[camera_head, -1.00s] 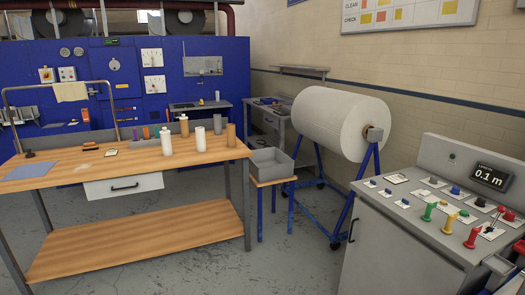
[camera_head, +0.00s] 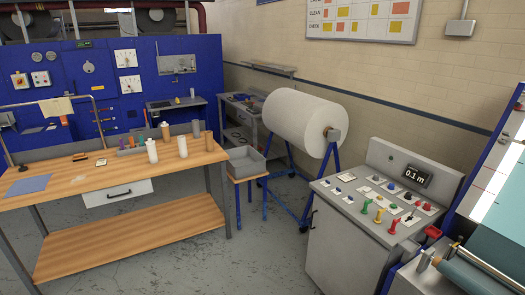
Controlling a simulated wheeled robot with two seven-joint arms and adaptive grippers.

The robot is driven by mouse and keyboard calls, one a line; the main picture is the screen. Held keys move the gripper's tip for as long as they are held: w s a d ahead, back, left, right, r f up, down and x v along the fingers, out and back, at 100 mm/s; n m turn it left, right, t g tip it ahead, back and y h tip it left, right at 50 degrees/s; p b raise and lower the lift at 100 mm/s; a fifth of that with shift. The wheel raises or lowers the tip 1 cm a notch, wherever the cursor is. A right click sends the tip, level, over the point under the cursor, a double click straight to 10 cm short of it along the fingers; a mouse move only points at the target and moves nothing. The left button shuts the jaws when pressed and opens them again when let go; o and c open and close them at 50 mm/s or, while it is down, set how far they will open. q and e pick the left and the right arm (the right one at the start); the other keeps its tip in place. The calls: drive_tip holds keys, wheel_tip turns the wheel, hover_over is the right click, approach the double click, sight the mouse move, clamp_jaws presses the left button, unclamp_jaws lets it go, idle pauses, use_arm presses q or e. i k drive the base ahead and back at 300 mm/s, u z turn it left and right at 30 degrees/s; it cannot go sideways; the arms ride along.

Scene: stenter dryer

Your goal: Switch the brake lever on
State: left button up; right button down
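A grey control console (camera_head: 335,250) stands at the right, with a sloped top panel full of small switches and levers. A red part (camera_head: 433,232) shows at the console's right edge. I cannot tell from the small labels which one is the brake lever. Neither of my grippers is in view.
A display reading 0.1 m (camera_head: 416,176) is on the console. A machine with teal cloth (camera_head: 490,250) stands close at its right. A large white roll (camera_head: 305,120) on a blue stand is behind. A wooden workbench (camera_head: 120,180) is at left, with open floor between.

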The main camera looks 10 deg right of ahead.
sight(418, 203)
drive_tip(key=z, duration=0.85)
drive_tip(key=k, duration=0.65)
drive_tip(key=u, duration=0.8)
drive_tip(key=i, duration=2.3)
drive_tip(key=z, duration=1.4)
drive_tip(key=i, duration=0.75)
drive_tip(key=z, duration=0.8)
